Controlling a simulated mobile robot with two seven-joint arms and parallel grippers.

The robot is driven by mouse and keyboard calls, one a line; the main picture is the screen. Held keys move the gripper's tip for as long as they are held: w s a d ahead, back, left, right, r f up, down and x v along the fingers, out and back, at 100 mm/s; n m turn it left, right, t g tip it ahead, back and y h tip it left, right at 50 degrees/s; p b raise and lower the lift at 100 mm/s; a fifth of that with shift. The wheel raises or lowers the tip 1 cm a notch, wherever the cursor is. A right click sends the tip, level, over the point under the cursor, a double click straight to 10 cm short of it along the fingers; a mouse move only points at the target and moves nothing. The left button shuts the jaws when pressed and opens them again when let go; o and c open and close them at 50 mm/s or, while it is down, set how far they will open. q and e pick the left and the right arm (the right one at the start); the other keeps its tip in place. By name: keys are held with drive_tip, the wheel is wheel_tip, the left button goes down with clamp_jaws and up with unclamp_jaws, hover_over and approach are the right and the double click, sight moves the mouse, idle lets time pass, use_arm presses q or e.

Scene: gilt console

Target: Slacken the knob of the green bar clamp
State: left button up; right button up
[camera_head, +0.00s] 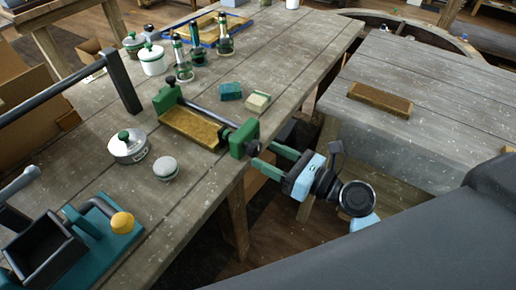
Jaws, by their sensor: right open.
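The green bar clamp (243,140) lies on the grey plank bench near its right edge. Its far green jaw is at the left, and a yellowish wooden block (188,126) sits between the jaws. The dark knob (254,147) is on the near jaw's outer side, facing the bench edge. My right gripper (262,155), light blue with green fingers, comes in from the right beyond the edge. Its two fingers are apart, with the tips close to the knob. I cannot tell whether they touch it. My left gripper is not in view.
A teal block (231,91) and a cream-topped block (258,102) lie behind the clamp. Several bottles and lidded pots stand further back. A lidded tin (128,146) and a grey-topped jar (166,169) stand left of it. A second table (440,120) holds a brown block (380,99).

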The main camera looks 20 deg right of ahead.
sight(258, 151)
drive_tip(key=shift+x, duration=2.05)
drive_tip(key=shift+c, duration=0.2)
drive_tip(key=c, duration=1)
